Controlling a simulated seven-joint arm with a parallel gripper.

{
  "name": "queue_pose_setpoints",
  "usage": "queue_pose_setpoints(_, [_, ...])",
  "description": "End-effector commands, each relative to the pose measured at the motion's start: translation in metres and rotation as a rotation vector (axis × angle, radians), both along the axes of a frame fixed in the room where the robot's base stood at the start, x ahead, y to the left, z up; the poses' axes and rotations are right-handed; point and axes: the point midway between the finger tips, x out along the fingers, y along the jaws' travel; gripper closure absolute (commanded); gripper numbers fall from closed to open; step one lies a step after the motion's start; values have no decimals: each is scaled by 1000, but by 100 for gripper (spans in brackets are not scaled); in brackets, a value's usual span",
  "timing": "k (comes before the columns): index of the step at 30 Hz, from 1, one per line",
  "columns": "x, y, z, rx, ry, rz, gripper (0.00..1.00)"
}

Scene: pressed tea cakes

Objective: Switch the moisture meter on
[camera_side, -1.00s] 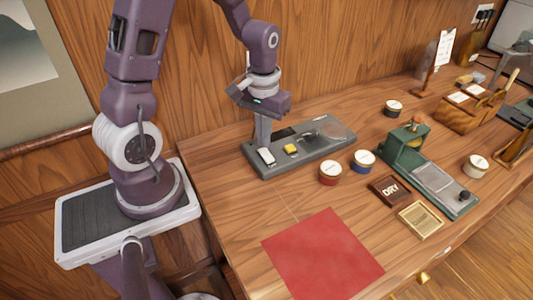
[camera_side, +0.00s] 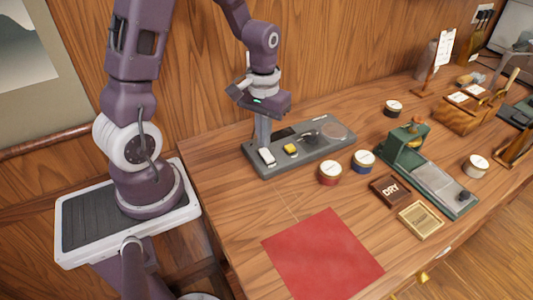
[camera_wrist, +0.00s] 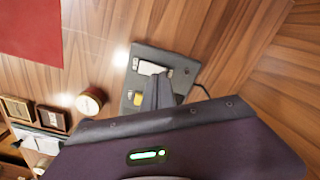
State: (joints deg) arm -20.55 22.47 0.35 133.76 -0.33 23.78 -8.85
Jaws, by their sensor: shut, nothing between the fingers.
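The moisture meter seems to be the long grey device (camera_side: 318,151) on the table by the wall. It has a white rocker-like piece (camera_side: 267,157) at its left end, a yellow button (camera_side: 290,149), a dark panel and a round pad. My gripper (camera_side: 263,143) points down with its fingers together, right at the white piece. In the wrist view the shut fingers (camera_wrist: 158,84) reach down beside the white piece (camera_wrist: 151,68), and the yellow button (camera_wrist: 138,98) lies to their left. I cannot tell whether the fingertips touch the white piece or which way it is tipped.
Red (camera_side: 330,173) and blue (camera_side: 363,160) round tins stand in front of the device. A red cloth (camera_side: 322,256) covers the front. Bare wood lies left of it.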

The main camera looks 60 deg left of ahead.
Motion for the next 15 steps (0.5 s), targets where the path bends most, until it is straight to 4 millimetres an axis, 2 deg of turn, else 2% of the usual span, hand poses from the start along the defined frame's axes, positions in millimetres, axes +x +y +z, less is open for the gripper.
queue_pose_setpoints(15, [0, 0, -4, -1, 1, 0, 100])
